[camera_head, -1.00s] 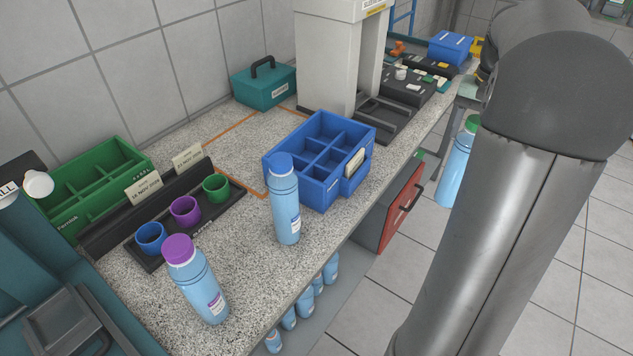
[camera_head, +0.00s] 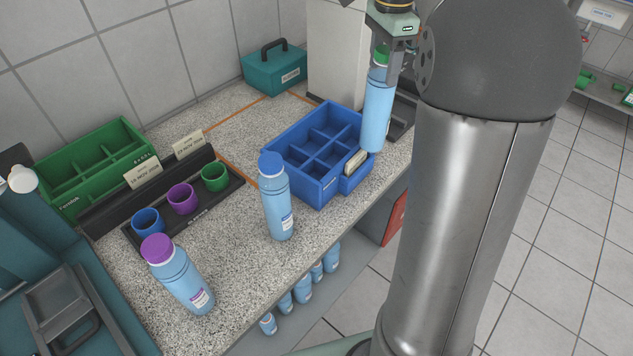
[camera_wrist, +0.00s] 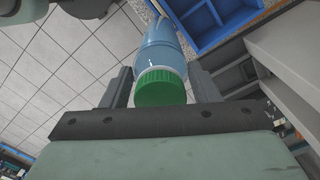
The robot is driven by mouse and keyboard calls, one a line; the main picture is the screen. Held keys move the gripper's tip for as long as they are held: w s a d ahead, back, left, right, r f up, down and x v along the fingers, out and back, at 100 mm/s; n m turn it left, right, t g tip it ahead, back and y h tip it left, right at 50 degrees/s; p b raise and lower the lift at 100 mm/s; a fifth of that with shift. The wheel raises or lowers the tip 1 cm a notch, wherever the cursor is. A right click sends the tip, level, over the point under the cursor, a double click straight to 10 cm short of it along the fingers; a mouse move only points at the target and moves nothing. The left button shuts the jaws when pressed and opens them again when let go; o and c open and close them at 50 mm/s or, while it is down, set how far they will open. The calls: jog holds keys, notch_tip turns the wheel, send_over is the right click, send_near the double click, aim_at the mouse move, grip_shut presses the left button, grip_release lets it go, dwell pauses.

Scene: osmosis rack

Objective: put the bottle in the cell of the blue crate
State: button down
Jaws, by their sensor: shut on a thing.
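My gripper (camera_head: 386,50) is shut on a light-blue bottle with a green cap (camera_head: 376,110), which hangs upright, cap up. In the head view the bottle is at the right side of the blue crate (camera_head: 272,160), overlapping its right edge; it appears to be outside the cells. In the wrist view the green-capped bottle (camera_wrist: 160,60) is between the fingers (camera_wrist: 160,90), and part of the blue crate (camera_wrist: 207,40) shows beyond it at upper right. The crate stands on the speckled counter and its visible cells look empty.
A blue-capped bottle (camera_head: 277,205) stands just in front of the crate, and a purple-capped bottle (camera_head: 183,280) stands nearer. A green crate (camera_head: 65,203), a dark holder with coloured cups (camera_head: 213,203), and a teal box (camera_head: 262,83) are also on the counter. Several bottles sit on a lower shelf.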

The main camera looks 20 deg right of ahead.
jog(key=a+r+m+p, duration=0.2)
jog(key=a+r+m, duration=0.4)
jog(key=a, duration=0.7)
notch_tip(320, 180, down, 18)
jog(key=shift+w+a+r, duration=0.15)
jog(key=shift+w+a, duration=0.05)
jog(key=shift+a, duration=0.05)
jog(key=shift+b, duration=0.35)
jog(key=c, duration=0.5)
grip_release()
jog(key=shift+f, duration=0.2)
